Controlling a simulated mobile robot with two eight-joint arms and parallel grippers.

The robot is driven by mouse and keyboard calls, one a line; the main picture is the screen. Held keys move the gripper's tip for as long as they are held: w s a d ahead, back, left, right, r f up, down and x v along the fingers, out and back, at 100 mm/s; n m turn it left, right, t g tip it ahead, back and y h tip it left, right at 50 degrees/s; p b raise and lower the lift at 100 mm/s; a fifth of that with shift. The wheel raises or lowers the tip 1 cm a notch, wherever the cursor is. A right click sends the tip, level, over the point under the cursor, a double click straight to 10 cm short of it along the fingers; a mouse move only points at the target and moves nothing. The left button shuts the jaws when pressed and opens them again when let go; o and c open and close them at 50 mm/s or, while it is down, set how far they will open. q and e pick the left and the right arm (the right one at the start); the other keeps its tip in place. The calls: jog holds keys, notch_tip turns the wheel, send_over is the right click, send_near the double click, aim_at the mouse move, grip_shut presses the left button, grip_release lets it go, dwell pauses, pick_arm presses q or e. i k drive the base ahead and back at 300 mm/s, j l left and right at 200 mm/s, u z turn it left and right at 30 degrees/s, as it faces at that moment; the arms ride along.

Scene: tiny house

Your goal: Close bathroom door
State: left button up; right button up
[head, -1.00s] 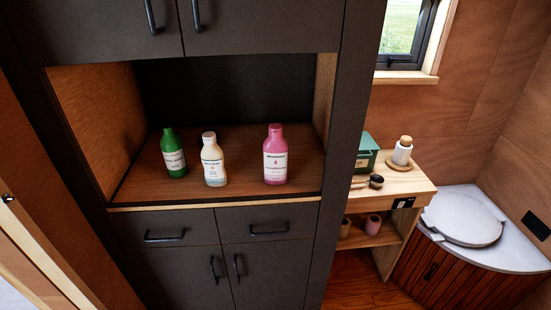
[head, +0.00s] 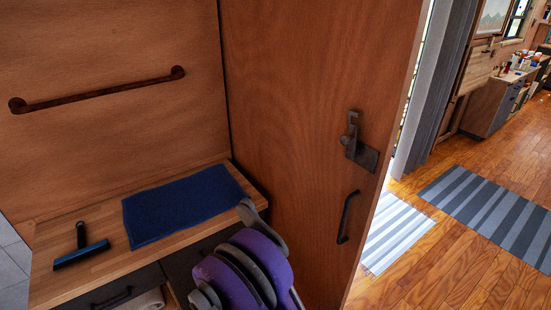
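The wooden bathroom door (head: 300,110) stands open in the middle of the head view. Its free edge is on the right, beside an opening onto a bright room. A dark metal latch (head: 360,150) is fixed near that edge, with a dark pull handle (head: 346,217) below it. A purple and grey part of one of my arms is at the bottom centre, in front of the door's lower left. I cannot tell which arm it is. No gripper fingers show in the view.
A wooden counter (head: 80,275) on the left holds a blue mat (head: 185,205) and a squeegee (head: 82,247). A dark bar (head: 100,92) is on the wall above. Striped rugs (head: 480,205) lie on the open plank floor (head: 430,270) beyond the doorway, near a grey curtain (head: 428,100).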

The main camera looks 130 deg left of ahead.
aim_at(294, 71)
jog(key=u, duration=4.4)
